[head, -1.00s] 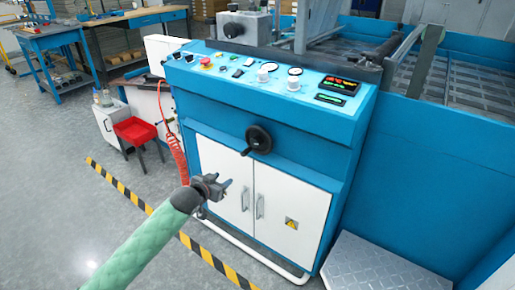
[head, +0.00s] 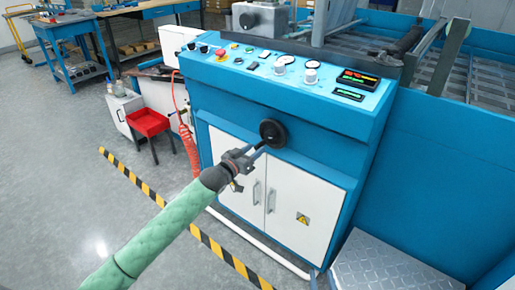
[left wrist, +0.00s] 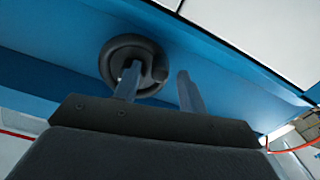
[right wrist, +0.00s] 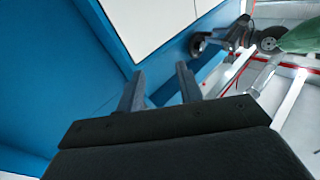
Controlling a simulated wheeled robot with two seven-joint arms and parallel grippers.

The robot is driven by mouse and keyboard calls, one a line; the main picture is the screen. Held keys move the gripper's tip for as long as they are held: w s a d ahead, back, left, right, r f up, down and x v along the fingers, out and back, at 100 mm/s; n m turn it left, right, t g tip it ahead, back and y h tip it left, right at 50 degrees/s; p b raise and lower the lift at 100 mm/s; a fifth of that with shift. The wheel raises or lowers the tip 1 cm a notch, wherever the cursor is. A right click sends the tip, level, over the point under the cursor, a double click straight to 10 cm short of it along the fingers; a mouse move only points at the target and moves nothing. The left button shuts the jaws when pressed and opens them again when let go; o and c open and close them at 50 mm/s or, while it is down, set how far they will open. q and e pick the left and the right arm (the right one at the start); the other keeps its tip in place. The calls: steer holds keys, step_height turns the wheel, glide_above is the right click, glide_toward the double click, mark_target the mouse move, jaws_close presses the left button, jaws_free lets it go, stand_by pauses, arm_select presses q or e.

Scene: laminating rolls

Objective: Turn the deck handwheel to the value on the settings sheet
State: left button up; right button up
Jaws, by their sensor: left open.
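The black deck handwheel (head: 273,132) is on the front of the blue machine, above white cabinet doors. My left gripper (head: 258,150) is open just in front of its lower left side, overlapping it in the head view. In the left wrist view the handwheel (left wrist: 118,50) lies beyond the left finger, with its knob beside the gap between my open fingers (left wrist: 158,82). I cannot tell whether a finger touches it. My right gripper (right wrist: 161,85) is open and empty in the right wrist view, before the blue machine side. I cannot make out a settings sheet.
The control panel (head: 290,77) above the handwheel has gauges, knobs and displays too small to read. A red coiled hose (head: 188,130) hangs at its left. A metal step (head: 385,265) is at the lower right.

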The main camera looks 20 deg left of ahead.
arm_select(q)
steer(key=shift+x, duration=1.4)
arm_select(e)
steer(key=shift+w+r+t, duration=0.15)
steer(key=shift+r+t, duration=0.35)
steer(key=shift+r, duration=1.1)
arm_select(q)
steer(key=shift+c, duration=0.4)
jaws_close()
arm_select(e)
steer(key=shift+f, duration=0.15)
